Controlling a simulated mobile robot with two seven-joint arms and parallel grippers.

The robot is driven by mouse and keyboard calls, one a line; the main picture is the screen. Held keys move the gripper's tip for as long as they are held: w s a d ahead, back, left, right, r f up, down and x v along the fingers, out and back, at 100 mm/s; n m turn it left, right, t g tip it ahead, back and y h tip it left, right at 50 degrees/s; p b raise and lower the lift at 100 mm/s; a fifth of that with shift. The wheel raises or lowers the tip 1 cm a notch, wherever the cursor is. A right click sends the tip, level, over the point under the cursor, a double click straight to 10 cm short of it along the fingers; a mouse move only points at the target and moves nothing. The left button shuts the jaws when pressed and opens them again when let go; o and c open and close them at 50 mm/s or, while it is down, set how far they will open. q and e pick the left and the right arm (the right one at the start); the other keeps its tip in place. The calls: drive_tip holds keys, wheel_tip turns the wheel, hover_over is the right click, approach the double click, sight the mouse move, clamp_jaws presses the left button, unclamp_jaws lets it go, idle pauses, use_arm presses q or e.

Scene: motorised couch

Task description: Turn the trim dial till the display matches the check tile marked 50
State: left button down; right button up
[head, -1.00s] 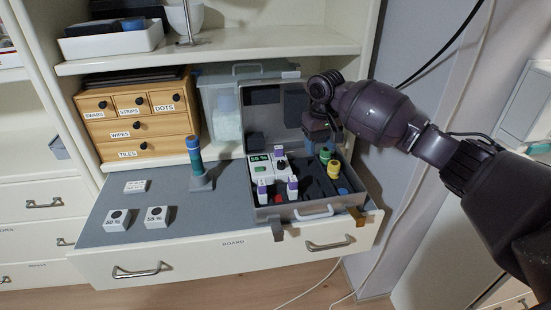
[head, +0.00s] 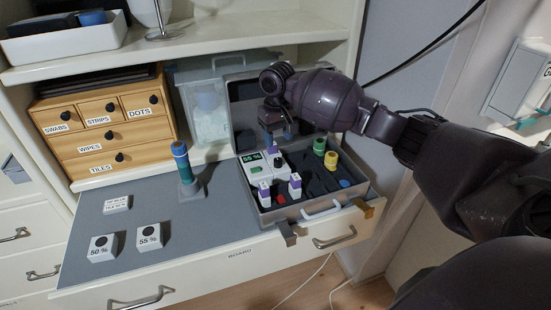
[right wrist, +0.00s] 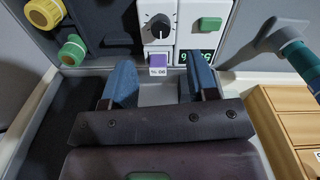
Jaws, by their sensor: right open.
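The trim dial, a black knob (head: 277,162) on a white unit, sits in the open grey case. It shows in the right wrist view (right wrist: 160,26) with a scale around it. The display (head: 253,158) beside it reads 55 %; in the right wrist view its green digits (right wrist: 195,56) are partly covered by a finger. The check tile marked 50 % (head: 102,248) stands on the grey board, left of the tile marked 55 % (head: 149,237). My right gripper (right wrist: 160,85) is open and empty, above the case near the dial, not touching it. My left gripper is out of view.
The case (head: 322,207) also holds a green-capped bottle (head: 319,146), a yellow one (head: 331,160) and purple-topped pieces. A blue-topped post (head: 182,165) stands left of the case. A wooden drawer box (head: 105,125) is behind. The board's front middle is clear.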

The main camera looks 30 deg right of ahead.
sight(278, 160)
wheel_tip(278, 160, down, 8)
drive_tip(key=shift+f+b, duration=0.15)
drive_tip(key=shift+b, duration=0.65)
drive_tip(key=c, duration=0.9)
